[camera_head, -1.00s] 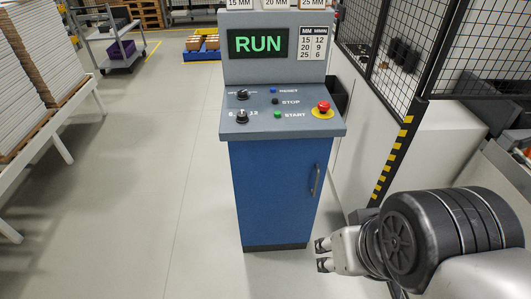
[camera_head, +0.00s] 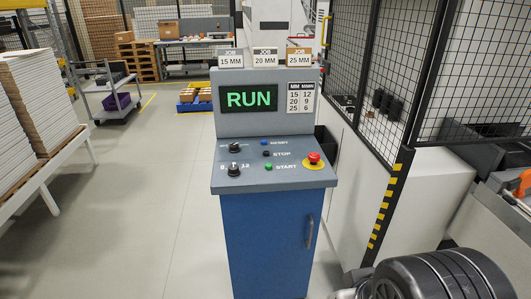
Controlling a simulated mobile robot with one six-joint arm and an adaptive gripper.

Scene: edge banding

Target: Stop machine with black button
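The machine's control console (camera_head: 265,120) stands upright at the centre of the head view, with a blue cabinet below. Its screen (camera_head: 249,98) reads RUN in green. The black button (camera_head: 267,154) is on the sloped panel, left of the STOP label. The blue reset button (camera_head: 265,142) is above it and the green start button (camera_head: 269,167) below it. A red mushroom button (camera_head: 314,158) on a yellow base sits to the right. My arm shows at the lower right, below and right of the panel. My gripper is not visible now.
Two black knobs (camera_head: 234,170) sit on the panel's left side. A wire-mesh fence (camera_head: 395,80) with a black-and-yellow post stands at the right. Stacked boards (camera_head: 35,110) lie on a table at the left. The floor (camera_head: 150,220) between them and the console is clear.

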